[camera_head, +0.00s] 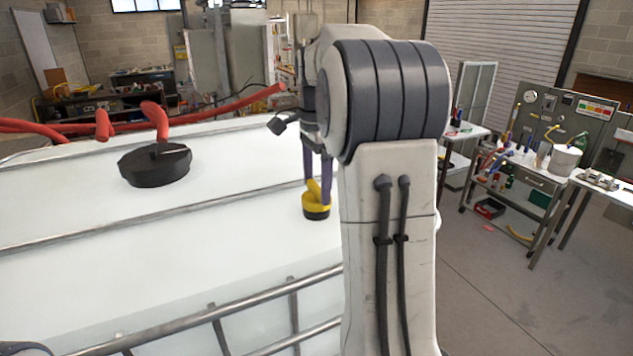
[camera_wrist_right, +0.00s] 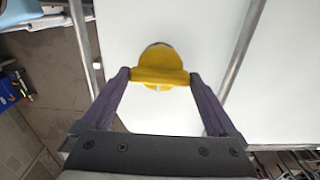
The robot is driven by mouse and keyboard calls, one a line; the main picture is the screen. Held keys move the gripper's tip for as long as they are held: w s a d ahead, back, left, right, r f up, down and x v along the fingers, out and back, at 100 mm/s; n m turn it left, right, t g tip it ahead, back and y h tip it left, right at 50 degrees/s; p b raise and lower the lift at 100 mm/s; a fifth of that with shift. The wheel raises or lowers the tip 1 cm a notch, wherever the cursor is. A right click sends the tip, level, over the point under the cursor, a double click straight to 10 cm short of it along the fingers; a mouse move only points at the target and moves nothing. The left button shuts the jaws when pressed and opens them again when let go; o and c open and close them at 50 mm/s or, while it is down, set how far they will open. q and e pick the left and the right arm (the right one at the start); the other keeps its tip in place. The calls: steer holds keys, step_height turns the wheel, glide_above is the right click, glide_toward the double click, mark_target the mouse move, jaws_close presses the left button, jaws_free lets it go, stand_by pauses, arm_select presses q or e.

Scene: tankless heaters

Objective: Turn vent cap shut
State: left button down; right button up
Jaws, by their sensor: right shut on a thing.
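The vent cap (camera_head: 317,208) is a small yellow cap with a raised grip bar and a dark base. It sits on top of the white tank (camera_head: 255,175) near its right end. It also shows in the right wrist view (camera_wrist_right: 158,62), upper middle. My right gripper (camera_head: 318,183) points down over the cap, and its two purple fingers are shut on the ends of the yellow bar; the fingertips (camera_wrist_right: 159,76) show at both sides of it. The right arm hides part of the tank's right side. My left gripper does not show.
A larger black lid (camera_head: 155,166) sits on the tank to the left. Red hoses (camera_head: 160,122) run behind it. Metal bars (camera_head: 220,312) run along the tank's front. A workbench (camera_head: 540,165) stands at the right, with open floor before it.

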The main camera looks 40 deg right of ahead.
mark_target(317, 186)
steer(key=o, duration=1)
steer(key=shift+r, duration=0.15)
steer(key=shift+r, duration=0.3)
step_height(317, 186, up, 10)
steer(key=shift+f+b, duration=0.15)
steer(key=shift+b, duration=0.2)
